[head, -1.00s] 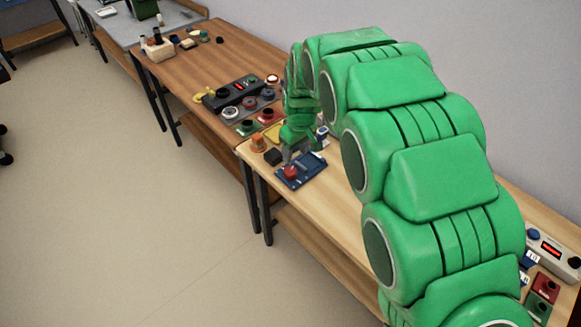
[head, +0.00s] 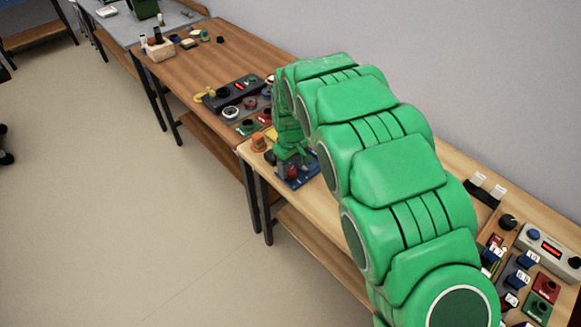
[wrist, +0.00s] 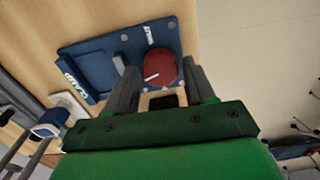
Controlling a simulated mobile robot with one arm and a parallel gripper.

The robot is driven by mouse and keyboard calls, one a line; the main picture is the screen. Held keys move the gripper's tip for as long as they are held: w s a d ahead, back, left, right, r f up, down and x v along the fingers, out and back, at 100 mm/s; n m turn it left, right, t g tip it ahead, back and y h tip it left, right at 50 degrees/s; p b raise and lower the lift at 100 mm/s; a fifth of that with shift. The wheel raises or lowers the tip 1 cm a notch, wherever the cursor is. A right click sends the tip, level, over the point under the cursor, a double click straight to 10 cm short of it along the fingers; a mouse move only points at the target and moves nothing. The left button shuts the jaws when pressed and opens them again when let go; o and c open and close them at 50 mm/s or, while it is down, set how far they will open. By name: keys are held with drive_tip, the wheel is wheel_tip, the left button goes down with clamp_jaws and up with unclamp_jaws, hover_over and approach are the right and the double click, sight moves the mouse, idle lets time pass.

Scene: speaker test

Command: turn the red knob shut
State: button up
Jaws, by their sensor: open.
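The red knob (wrist: 158,66) sits on a blue panel (wrist: 85,58) in the wrist view. A white line on the knob points left and slightly down in that picture.
An orange round part (head: 258,142) stands left of the panel at the light table's end. A brown table (head: 190,62) beyond holds a dark box with a red display (head: 236,90) and several knobs. Another box (head: 550,247) and buttons stand at right.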

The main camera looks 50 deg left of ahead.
drive_tip(key=shift+f, duration=0.4)
drive_tip(key=c, duration=0.8)
